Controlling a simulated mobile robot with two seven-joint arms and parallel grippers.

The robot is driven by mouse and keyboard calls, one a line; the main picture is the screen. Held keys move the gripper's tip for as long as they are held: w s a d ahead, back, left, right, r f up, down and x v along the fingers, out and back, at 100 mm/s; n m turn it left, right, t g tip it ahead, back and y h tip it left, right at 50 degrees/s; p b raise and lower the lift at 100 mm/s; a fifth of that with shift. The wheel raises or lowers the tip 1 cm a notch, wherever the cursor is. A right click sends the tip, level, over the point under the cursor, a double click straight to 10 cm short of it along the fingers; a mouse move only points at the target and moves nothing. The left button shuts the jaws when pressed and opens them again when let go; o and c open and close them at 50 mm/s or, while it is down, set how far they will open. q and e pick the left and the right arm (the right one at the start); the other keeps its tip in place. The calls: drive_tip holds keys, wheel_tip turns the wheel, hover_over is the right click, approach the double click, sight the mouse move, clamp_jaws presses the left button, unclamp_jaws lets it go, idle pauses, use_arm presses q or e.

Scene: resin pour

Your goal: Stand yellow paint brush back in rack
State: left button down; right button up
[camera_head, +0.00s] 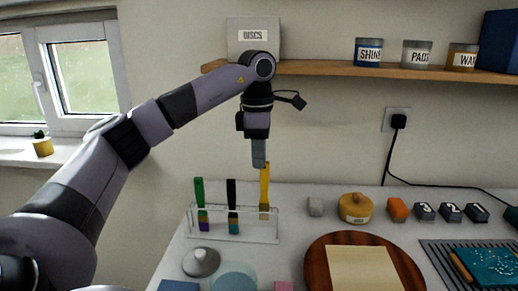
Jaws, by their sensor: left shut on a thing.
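The yellow paint brush (264,188) is upright at the right end of the clear rack (233,240). Its lower end overlaps the rack in the picture; I cannot tell whether it rests in a slot or hangs just above or behind it. My left gripper (260,164) points down and is shut on the top of the yellow handle. A green brush (199,191) and a black-handled brush (232,194) stand upright in the rack to the left. My right gripper is out of view.
A grey lidded pot (200,262) sits in front of the rack. A round wooden board (318,255) lies to the right, with a yellow jar (355,207) and small blocks behind it. A wooden shelf (330,69) with tins runs above.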

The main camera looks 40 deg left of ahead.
use_arm(q)
drive_tip(key=shift+f+b, duration=0.75)
drive_tip(key=shift+f, duration=1.2)
drive_tip(key=c, duration=0.6)
unclamp_jaws()
wheel_tip(320, 180, up, 8)
drive_tip(key=p, duration=0.5)
